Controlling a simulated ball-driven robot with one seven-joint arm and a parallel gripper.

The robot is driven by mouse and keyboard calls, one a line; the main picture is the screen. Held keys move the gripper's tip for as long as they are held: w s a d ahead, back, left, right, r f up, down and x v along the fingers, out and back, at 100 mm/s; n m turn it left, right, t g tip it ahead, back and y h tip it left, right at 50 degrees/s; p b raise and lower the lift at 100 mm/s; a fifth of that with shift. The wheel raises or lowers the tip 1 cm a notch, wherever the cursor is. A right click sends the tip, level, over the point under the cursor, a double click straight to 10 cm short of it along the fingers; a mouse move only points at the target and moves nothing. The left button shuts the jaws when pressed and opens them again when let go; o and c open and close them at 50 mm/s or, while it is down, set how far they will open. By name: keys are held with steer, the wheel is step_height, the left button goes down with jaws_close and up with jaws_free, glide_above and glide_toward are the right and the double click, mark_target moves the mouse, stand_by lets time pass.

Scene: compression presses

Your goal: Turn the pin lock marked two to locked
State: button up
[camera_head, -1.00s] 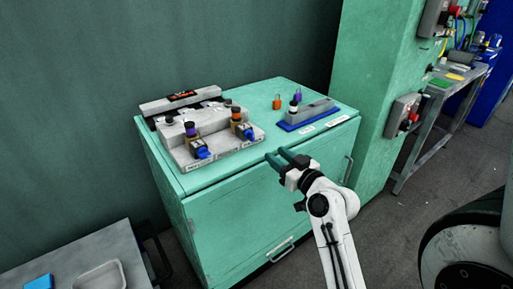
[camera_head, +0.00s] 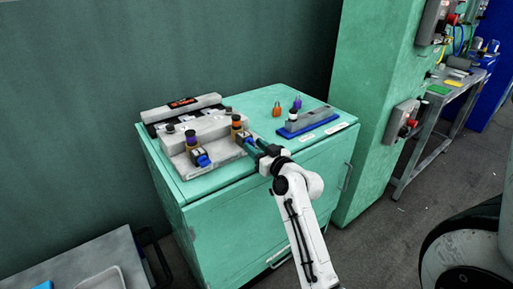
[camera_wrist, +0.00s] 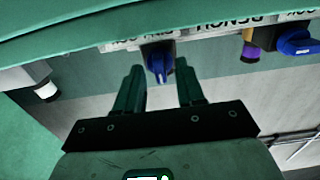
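A grey press fixture (camera_head: 215,128) stands on the green cabinet with two blue-handled pin locks along its front. The left lock (camera_head: 201,159) is clear in the head view, beside a purple-topped post. The right lock, below an orange-topped post (camera_head: 236,122), is mostly hidden by my gripper (camera_head: 248,146). In the wrist view my gripper (camera_wrist: 159,75) is open and empty, with a blue knob (camera_wrist: 160,64) beyond and between its fingertips. The other blue knob (camera_wrist: 297,42) is at the right. Labels there are upside down and cut off; I cannot read which lock is marked two.
The green cabinet top (camera_head: 262,98) holds an orange piece (camera_head: 276,110), a purple piece (camera_head: 297,102) and a grey block on a blue base (camera_head: 309,121) at right. A grey side table (camera_head: 85,262) is at lower left.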

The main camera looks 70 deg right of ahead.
jaws_close()
steer(key=shift+m, duration=0.3)
stand_by(0.3)
steer(key=m+p, duration=0.2)
steer(key=m, duration=0.1)
steer(key=m+p, duration=0.2)
steer(key=m, duration=0.3)
steer(key=m+p, duration=0.2)
steer(key=m, duration=0.3)
steer(key=shift+s+d+p, duration=0.1)
steer(key=shift+p, duration=0.3)
steer(key=shift+f+m+p, duration=0.2)
steer(key=shift+m+p, duration=0.7)
steer(key=shift+m, duration=1.2)
